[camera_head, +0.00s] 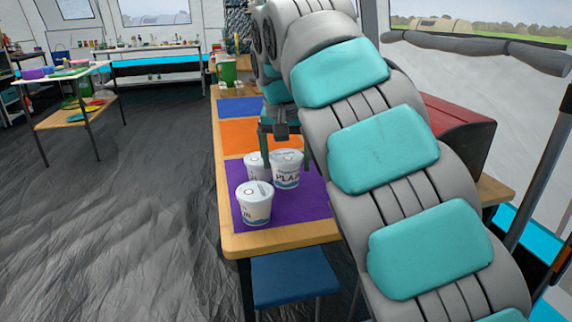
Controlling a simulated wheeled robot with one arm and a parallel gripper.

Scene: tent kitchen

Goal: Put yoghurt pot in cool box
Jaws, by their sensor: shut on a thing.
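Three white yoghurt pots with lids stand close together on a purple mat (315,204) at the near end of a long wooden table. One pot (254,206) is in front, one (252,163) is behind it, and the third, larger-looking pot (287,178) has "PLA" lettering. My gripper (286,160) points down over the lettered pot, with a finger on either side near its rim, shut on it. I cannot tell if it is lifted off the mat. A red box (465,138), perhaps the cool box, is on the right, partly hidden behind my arm; its inside is not visible.
Orange (240,137) and blue (238,107) mats lie farther along the table, with a green container (228,72) at the far end. A blue stool (293,277) stands under the near edge. My arm covers much of the right side.

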